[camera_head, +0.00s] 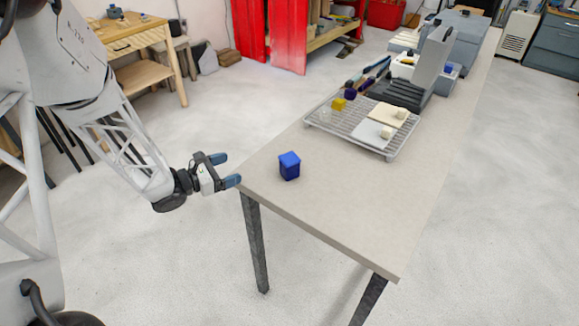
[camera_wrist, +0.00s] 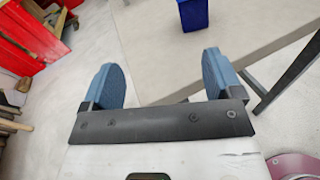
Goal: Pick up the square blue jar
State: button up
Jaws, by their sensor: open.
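The square blue jar (camera_head: 289,166) stands upright on the near left part of the table. It also shows in the wrist view (camera_wrist: 193,14) at the top edge, cut off by the frame and beyond my fingertips. My gripper (camera_head: 230,170) is open and empty, off the table's left edge and to the left of the jar. In the wrist view its two blue fingers (camera_wrist: 163,72) are spread apart, with nothing between them. A clear gap lies between the fingers and the jar.
The table (camera_head: 340,222) has free room around the jar. A wire rack (camera_head: 392,151) with pale plates and small yellow and dark blocks lies farther back. Grey equipment (camera_head: 432,70) stands behind it. The table's edge and leg (camera_head: 255,240) are close to my gripper.

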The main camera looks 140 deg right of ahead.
jog(key=y, duration=0.1)
send_near(293, 156)
jog(key=shift+s+a+f+n+g, duration=0.2)
jog(key=shift+s+a+f, duration=0.05)
jog(key=shift+s+f, duration=0.25)
jog(key=shift+s+a+f+n+g, duration=0.2)
jog(key=shift+s+f, duration=0.2)
jog(key=shift+s, duration=0.05)
jog(key=shift+x, duration=1.3)
jog(key=shift+s, duration=0.1)
jog(key=shift+x, duration=2.55)
jog(key=c, duration=1.2)
jog(key=shift+r, duration=0.2)
